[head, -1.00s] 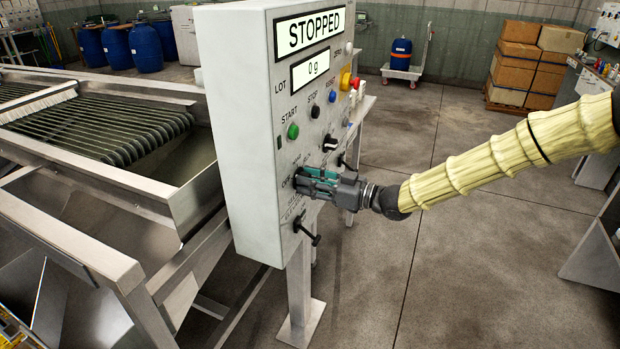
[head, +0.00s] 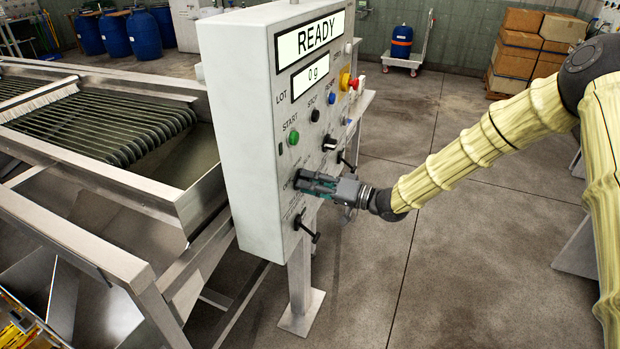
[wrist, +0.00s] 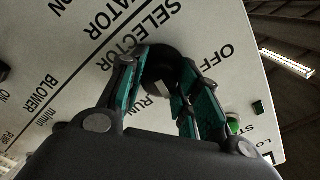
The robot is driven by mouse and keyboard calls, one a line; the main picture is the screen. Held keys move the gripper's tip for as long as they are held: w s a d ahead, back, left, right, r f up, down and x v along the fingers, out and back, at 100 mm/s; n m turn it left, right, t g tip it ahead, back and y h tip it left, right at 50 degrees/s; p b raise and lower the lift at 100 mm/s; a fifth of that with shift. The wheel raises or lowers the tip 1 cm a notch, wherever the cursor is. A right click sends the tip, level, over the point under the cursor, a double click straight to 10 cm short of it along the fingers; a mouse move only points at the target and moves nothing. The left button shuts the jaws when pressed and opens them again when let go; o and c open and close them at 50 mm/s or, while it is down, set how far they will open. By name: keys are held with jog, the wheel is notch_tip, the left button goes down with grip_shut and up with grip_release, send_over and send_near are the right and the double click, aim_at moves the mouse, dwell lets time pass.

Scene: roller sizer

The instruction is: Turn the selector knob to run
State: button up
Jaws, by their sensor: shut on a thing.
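The control box (head: 240,140) stands upright, and its upper display (head: 317,37) reads READY. My gripper (head: 312,183) is at the lower part of the panel face. In the wrist view my gripper (wrist: 165,95) has its teal-padded fingers around the black selector knob (wrist: 163,68), shut on it. The printed words SELECTOR, OFF and RUN show around the knob. The knob's exact pointing direction is partly hidden by the fingers. In the head view the knob is hidden behind my gripper.
The green START button (head: 293,137) and black STOP button (head: 315,115) sit above my gripper. A black lever handle (head: 306,229) sticks out just below it. The roller machine (head: 110,120) is at the left. The floor to the right is open.

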jog(key=shift+m+p, duration=2.05)
jog(key=shift+m, duration=2.95)
jog(key=o, duration=1)
jog(key=v, duration=1.2)
